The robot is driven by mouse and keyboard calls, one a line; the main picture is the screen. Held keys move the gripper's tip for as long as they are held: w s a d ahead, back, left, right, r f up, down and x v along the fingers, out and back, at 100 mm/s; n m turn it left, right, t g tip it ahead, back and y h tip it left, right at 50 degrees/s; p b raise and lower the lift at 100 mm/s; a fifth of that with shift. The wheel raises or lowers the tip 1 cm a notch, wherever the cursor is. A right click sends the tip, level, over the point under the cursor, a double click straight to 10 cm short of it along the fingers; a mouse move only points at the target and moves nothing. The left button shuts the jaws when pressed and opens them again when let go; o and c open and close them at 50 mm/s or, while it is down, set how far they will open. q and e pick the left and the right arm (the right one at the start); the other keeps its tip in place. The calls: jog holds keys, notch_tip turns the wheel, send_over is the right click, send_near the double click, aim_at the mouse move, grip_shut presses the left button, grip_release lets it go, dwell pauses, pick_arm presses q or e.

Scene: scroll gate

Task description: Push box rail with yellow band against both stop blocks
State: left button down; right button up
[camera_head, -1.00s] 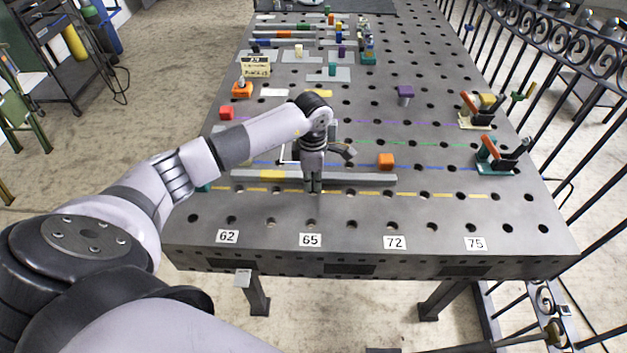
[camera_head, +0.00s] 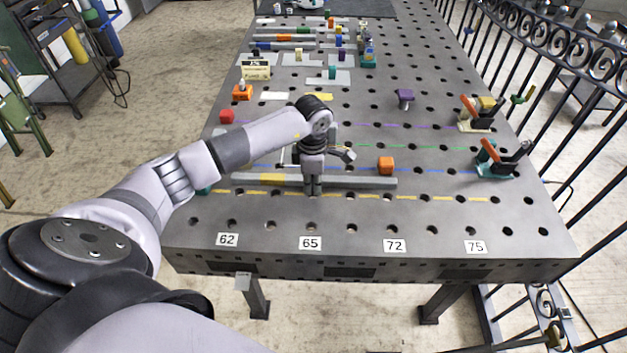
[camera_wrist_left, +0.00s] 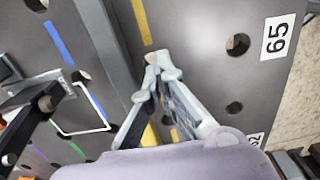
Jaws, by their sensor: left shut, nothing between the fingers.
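The grey box rail (camera_head: 350,182) lies across the front part of the table, and its yellow band (camera_head: 272,179) is left of its middle. The rail also shows in the left wrist view (camera_wrist_left: 108,55) as a long bar beside the fingers. My left gripper (camera_head: 313,192) is shut and empty, pointing down at the rail's front side; its fingertips (camera_wrist_left: 157,70) look very close to the rail, but I cannot tell if they touch. An orange block (camera_head: 386,163) stands behind the rail's right end. I cannot tell which pieces are the stop blocks. My right gripper is not in view.
A yellow dashed line (camera_head: 430,198) runs just in front of the rail. Toggle clamps (camera_head: 500,160) sit at the right edge. The front strip by the number labels (camera_head: 395,242) is clear.

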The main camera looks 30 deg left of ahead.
pick_arm(q)
jog(key=shift+f+b, duration=0.95)
jog(key=shift+f, duration=0.15)
jog(key=shift+r, duration=0.2)
dwell(0.8)
jog(key=shift+w+a+b, duration=0.5)
jog(key=shift+w+b, duration=0.25)
jog(key=shift+w+a+b, duration=0.45)
jog(key=shift+w+b, duration=0.3)
jog(key=shift+b, duration=0.05)
jog(key=shift+w+a+b, duration=0.5)
jog(key=shift+w+b, duration=0.25)
jog(key=shift+s+d+p, duration=0.2)
jog(key=shift+s+p, duration=0.2)
jog(key=shift+p, duration=0.1)
jog(key=shift+s+d+p, duration=0.3)
jog(key=shift+s+d, duration=0.15)
jog(key=shift+s, duration=0.15)
